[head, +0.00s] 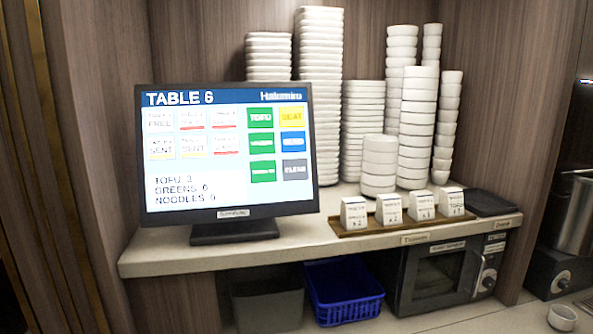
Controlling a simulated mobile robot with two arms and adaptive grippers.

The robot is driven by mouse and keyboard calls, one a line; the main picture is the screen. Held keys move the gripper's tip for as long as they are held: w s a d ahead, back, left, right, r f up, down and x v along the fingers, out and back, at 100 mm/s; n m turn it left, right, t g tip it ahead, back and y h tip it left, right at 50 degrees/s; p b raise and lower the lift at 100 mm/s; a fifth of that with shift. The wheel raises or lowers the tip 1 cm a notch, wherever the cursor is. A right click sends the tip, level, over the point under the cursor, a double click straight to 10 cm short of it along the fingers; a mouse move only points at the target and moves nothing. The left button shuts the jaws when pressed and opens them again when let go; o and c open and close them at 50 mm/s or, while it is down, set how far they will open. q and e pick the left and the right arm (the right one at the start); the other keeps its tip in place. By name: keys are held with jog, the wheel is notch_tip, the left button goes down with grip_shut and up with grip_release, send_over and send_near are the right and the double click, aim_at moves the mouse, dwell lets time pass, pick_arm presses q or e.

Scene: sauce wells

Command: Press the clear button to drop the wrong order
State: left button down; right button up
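The order screen (228,150) stands on its foot at the left of the counter. Its header reads TABLE 6. The grey CLEAR button (294,170) is at the lower right of the screen, under a blue button (293,142) and a yellow SEAT button (292,117). Green buttons (261,144) form the column to its left. The order text (184,188) at the lower left reads TOFU 3, GREENS 0, NOODLES 0; the digits are slightly blurred. Neither of my grippers is in the head view, and nothing covers the screen.
Tall stacks of white dishes (319,90) and bowls (417,125) stand behind and right of the screen. A tray (384,229) with several small white tent cards lies on the counter (160,255). Below are a blue basket (343,292), a grey bin (268,308) and an oven (438,275).

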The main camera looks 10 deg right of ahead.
jog(key=shift+c, duration=0.4)
grip_shut()
dwell(0.9)
